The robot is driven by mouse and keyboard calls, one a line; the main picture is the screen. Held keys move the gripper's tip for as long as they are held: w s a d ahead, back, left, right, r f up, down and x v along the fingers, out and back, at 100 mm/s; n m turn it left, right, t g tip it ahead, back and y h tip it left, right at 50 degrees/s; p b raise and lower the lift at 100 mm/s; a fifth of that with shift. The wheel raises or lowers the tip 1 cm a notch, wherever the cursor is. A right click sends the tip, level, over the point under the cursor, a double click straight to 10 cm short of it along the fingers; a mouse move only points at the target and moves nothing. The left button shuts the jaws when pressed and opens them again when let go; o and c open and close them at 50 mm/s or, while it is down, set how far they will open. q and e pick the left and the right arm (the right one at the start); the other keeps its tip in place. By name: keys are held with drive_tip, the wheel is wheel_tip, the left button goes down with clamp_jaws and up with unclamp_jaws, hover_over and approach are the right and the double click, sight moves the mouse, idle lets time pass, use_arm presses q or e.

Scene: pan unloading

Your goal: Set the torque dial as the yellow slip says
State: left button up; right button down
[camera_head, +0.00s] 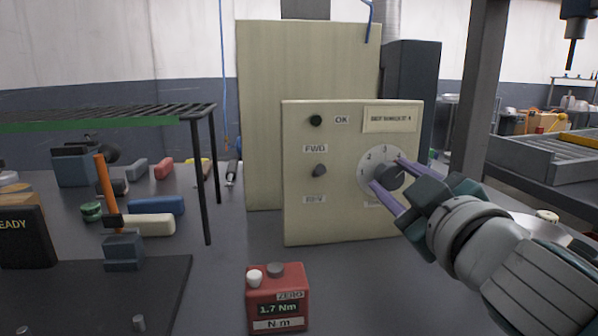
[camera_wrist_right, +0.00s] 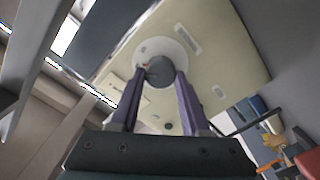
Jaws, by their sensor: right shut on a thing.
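The torque dial, a dark round knob (camera_head: 389,179) on a pale numbered disc (camera_head: 367,168), is on the front of a cream control panel (camera_head: 330,225). The digits 2 and 3 show on the disc; my fingers cover part of it. My right gripper (camera_head: 388,176) is shut on the knob, one purple finger on each side. In the right wrist view the knob (camera_wrist_right: 160,72) sits between the fingertips, with a small orange mark at its edge. A pale label plate (camera_head: 391,119) above the dial has print too small to read surely. I cannot make out a separate yellow slip. My left gripper is out of view.
A red meter (camera_head: 277,300) reading 1.7 Nm stands in front. Bench between the meter and panel is clear.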

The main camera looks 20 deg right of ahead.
drive_tip(key=shift+n, duration=0.5)
drive_tip(key=shift+c, duration=1.9)
unclamp_jaws()
drive_tip(key=v, duration=1)
drive_tip(key=shift+b, duration=0.4)
